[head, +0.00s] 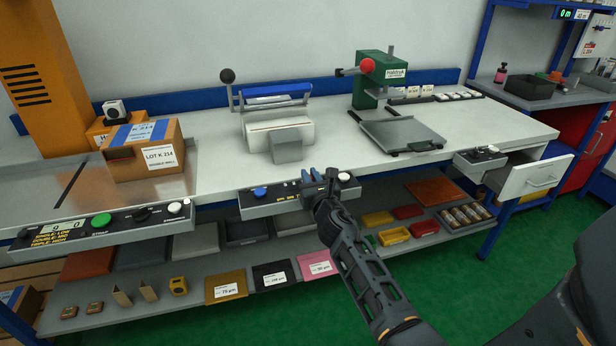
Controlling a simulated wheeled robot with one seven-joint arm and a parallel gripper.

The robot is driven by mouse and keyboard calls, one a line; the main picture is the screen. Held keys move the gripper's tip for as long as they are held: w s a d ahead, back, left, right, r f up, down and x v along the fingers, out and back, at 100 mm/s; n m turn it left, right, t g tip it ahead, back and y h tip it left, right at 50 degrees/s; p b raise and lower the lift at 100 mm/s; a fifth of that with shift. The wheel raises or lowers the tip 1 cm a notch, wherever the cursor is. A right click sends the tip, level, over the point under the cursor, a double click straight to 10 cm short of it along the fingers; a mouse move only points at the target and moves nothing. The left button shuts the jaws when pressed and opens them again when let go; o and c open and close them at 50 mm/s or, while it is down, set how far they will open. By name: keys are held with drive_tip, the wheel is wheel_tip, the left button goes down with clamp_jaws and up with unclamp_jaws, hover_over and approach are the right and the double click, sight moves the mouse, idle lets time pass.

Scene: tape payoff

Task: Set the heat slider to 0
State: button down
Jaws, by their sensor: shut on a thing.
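The middle control panel (262,207) is a grey box on the bench's front edge, below the bag sealer (278,128). It has a blue button (261,192) at its left, yellow markings along its top and a white knob (344,177) at its right. My gripper (311,176) reaches up from below right to the panel's middle.
Another control panel (101,230) with a green button is at left. A taped carton (146,150) stands on the bench. A green press (380,72) and a flat platform scale (402,134) stand to the right. An open drawer (535,177) juts out at right. Trays fill the lower shelf.

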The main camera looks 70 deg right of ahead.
drive_tip(key=shift+s+d, duration=0.5)
drive_tip(key=shift+s, duration=0.05)
drive_tip(key=c, duration=1.2)
unclamp_jaws()
drive_tip(key=shift+o, duration=0.2)
drive_tip(key=shift+s+a+f, duration=0.1)
drive_tip(key=shift+s+a, duration=0.3)
drive_tip(key=b+v, duration=0.2)
drive_tip(key=v, duration=0.4)
drive_tip(key=shift+s+a, duration=0.25)
